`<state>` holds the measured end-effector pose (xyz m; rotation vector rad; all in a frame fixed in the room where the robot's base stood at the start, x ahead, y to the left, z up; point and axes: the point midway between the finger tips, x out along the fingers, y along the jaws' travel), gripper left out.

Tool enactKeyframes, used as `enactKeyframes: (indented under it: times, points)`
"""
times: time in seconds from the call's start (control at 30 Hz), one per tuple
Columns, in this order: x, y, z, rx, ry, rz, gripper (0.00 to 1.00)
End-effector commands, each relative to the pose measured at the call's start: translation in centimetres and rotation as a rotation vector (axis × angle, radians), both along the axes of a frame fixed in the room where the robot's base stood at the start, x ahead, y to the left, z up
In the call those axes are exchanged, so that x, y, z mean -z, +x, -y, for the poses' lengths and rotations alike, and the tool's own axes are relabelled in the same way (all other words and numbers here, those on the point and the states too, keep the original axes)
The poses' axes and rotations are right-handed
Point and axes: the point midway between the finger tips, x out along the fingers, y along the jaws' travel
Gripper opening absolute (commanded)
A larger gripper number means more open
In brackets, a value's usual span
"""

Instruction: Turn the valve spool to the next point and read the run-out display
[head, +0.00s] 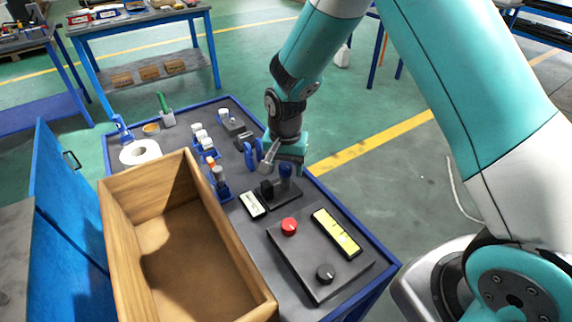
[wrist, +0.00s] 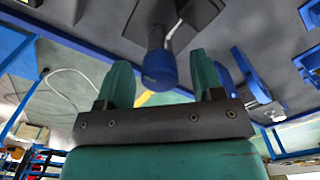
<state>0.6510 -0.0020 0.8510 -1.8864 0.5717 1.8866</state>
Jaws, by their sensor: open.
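A dark fixture (head: 280,194) stands on the grey bench top, with a black block and an upright part with a blue knob (head: 285,171), which looks like the valve spool's end. A small white display (head: 252,204) lies beside the fixture; its reading is too small to make out. My gripper (head: 287,156) is just above the blue knob. In the wrist view my gripper (wrist: 161,78) is open, its two green fingers on either side of the blue knob (wrist: 159,68), with gaps on both sides. Whether the knob is fully between the fingertips in depth I cannot tell.
A control box with a red button (head: 289,226), a yellow display (head: 336,233) and a black dial (head: 325,273) sits at the near right. An open wooden crate (head: 186,160) stands left.

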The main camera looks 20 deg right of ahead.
Motion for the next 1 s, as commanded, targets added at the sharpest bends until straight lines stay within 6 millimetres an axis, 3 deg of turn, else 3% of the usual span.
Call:
enactKeyframes:
  times: [0.1,0.3,0.67,1.0]
  points:
    - [-0.03,0.01,0.02,0.0,0.0,0.0,0.59]
    - [-0.05,0.01,0.02,0.0,0.0,0.0,0.13]
    - [-0.1,0.02,0.01,-0.042,0.0,0.0,0.12]
    - [-0.2,0.04,-0.01,-0.27,0.0,0.001,0.12]
